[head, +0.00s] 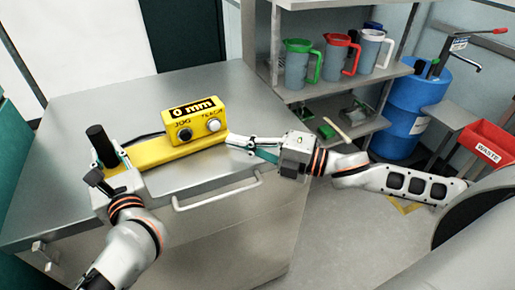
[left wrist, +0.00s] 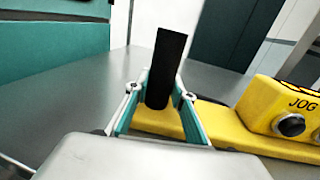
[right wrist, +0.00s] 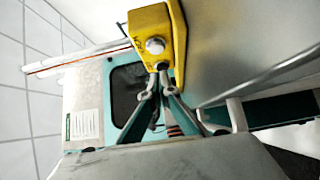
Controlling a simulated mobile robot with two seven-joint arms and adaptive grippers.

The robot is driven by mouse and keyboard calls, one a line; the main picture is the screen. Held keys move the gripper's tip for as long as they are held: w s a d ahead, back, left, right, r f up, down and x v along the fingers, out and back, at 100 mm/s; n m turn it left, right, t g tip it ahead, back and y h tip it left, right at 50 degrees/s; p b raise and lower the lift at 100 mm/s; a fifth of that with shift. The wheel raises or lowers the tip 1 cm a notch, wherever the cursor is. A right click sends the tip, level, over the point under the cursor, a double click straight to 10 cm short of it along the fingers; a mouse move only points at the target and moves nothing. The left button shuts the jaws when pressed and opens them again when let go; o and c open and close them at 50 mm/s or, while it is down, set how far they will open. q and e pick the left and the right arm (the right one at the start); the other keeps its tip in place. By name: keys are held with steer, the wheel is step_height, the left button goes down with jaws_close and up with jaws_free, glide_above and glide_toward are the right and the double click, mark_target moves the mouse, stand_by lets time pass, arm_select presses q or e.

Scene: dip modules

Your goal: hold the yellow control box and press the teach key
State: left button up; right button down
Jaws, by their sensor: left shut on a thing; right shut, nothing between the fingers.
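The yellow control box (head: 200,116) stands on the metal cabinet top, with a display reading "0 mm", a dark JOG knob (head: 184,134) and a pale round TEACH key (head: 214,125). A flat yellow bar (head: 150,156) runs left from it to an upright black post (head: 101,145). My left gripper (left wrist: 160,95) is shut on this post, one finger on each side. My right gripper (head: 231,139) is shut and empty, its tips just right of the box. In the right wrist view the tips (right wrist: 159,68) sit close to the TEACH key (right wrist: 155,45); I cannot tell whether they touch.
The cabinet top (head: 90,105) is otherwise mostly clear, with a handle (head: 215,194) at its front. A shelf at the right holds green, red and white-lidded jugs (head: 300,65). A blue drum (head: 408,110) and a red waste bin (head: 488,145) stand farther right.

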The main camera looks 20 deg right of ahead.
steer(key=v, duration=0.8)
steer(key=shift+s+d+r, duration=0.1)
steer(key=shift+d, duration=0.05)
stand_by(0.6)
arm_select(q)
steer(key=o, duration=1.1)
steer(key=shift+s, duration=0.1)
steer(key=shift+p+v, duration=0.35)
steer(key=shift+v, duration=0.8)
steer(key=shift+p+v, duration=0.45)
steer(key=shift+v, duration=2.85)
arm_select(e)
steer(key=shift+r, duration=0.85)
